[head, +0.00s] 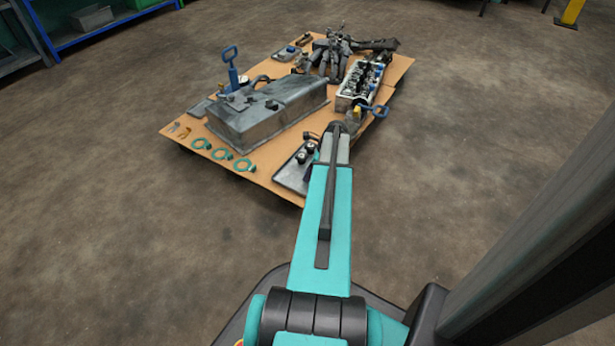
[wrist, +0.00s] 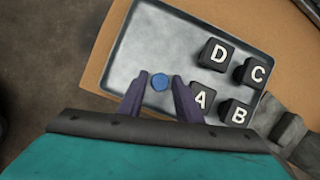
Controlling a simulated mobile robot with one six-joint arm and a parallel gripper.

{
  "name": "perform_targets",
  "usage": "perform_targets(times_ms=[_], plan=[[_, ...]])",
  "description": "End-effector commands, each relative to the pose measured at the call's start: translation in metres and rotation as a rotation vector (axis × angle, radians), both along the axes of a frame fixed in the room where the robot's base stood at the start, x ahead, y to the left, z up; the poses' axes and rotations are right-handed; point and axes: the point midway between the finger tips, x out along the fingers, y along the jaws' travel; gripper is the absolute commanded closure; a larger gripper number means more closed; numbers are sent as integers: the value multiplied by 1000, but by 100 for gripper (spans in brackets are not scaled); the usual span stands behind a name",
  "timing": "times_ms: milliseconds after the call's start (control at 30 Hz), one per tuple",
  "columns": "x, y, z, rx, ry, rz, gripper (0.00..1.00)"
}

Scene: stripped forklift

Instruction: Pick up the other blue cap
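A small round blue cap (wrist: 160,82) shows over the bare floor of a grey metal tray (wrist: 150,45) in the wrist view. My gripper (wrist: 160,77) has its two purple fingers apart, one on each side of the cap. Gaps show between the cap and both fingers. I cannot tell how far the fingertips are above the tray. In the head view the tray (head: 290,178) is partly hidden by my arm, and the cap and gripper cannot be made out there.
Black lettered cubes, A (wrist: 201,97), B (wrist: 235,113), C (wrist: 250,72) and D (wrist: 216,54), stand in the tray right of the cap. The cardboard-covered platform (head: 262,178) also holds a large grey tank (head: 262,112), green rings (head: 222,154) and an engine part (head: 352,82).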

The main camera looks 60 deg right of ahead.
Motion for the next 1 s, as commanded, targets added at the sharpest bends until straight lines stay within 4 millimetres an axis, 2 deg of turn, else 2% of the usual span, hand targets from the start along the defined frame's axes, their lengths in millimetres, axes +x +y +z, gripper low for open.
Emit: perform_targets(times_ms=[100, 267, 300, 667, 1000], plan=[[0, 0, 0, 0, 0, 0, 70], [0, 0, 0, 0, 0, 0, 97], [0, 0, 0, 0, 0, 0, 99], [0, 0, 3, 0, 0, 1, 100], [0, 0, 26, 0, 0, 1, 100]])
